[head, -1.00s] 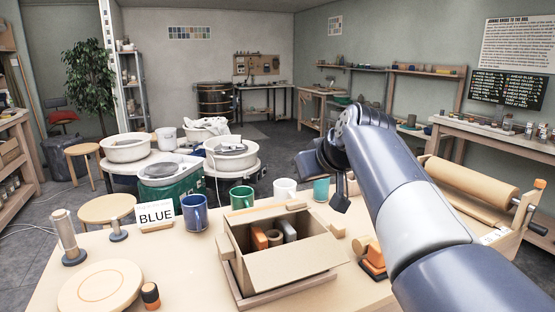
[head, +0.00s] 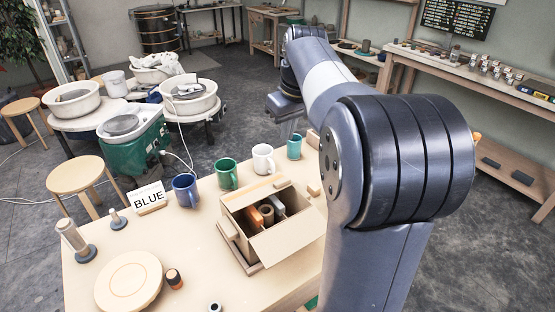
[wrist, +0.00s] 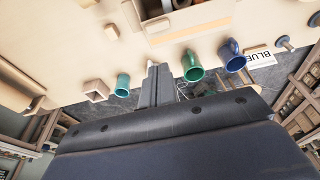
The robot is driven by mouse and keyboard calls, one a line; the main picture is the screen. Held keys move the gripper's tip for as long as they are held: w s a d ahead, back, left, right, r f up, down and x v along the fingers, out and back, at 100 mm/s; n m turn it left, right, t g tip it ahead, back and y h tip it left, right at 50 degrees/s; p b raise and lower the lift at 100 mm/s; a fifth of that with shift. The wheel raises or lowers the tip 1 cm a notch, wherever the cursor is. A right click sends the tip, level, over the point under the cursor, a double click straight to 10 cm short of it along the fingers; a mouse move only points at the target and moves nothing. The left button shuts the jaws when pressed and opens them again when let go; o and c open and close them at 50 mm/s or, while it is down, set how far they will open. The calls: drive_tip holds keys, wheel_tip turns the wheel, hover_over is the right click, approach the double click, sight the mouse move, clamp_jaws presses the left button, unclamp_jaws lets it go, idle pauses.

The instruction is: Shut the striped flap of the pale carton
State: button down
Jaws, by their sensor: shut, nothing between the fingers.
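The pale carton (head: 240,237) stands on the table with its top open, and several items show inside. A broad plain flap (head: 290,238) spreads outward on its near right side. A narrow flap edge with an orange patch (head: 281,184) shows at the back; I cannot make out clear stripes on any flap. Part of the carton also shows at the top of the wrist view (wrist: 180,27). My gripper (head: 288,132) is shut and empty, beyond the carton near the table's far edge, by the white mug and teal cup. It also shows in the wrist view (wrist: 153,72).
A blue mug (head: 186,190), green mug (head: 227,174), white mug (head: 262,159) and teal cup (head: 294,147) line the far edge behind the carton. A BLUE sign (head: 150,197) and round board (head: 128,282) are left. Pottery wheels (head: 135,143) stand beyond.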

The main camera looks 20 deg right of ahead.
approach(283, 182)
drive_tip(key=x, duration=0.2)
drive_tip(key=w+x, duration=0.1)
drive_tip(key=x, duration=0.2)
drive_tip(key=shift+w+p, duration=0.15)
drive_tip(key=shift+p, duration=0.2)
drive_tip(key=shift+f, duration=0.65)
drive_tip(key=shift+f, duration=0.15)
drive_tip(key=b, duration=0.2)
drive_tip(key=s+f+t+b, duration=0.1)
drive_tip(key=shift+f+b, duration=0.35)
drive_tip(key=shift+b, duration=0.05)
drive_tip(key=shift+w+r+p, duration=0.1)
drive_tip(key=shift+r+p, duration=0.15)
drive_tip(key=shift+p, duration=0.05)
drive_tip(key=shift+r, duration=0.15)
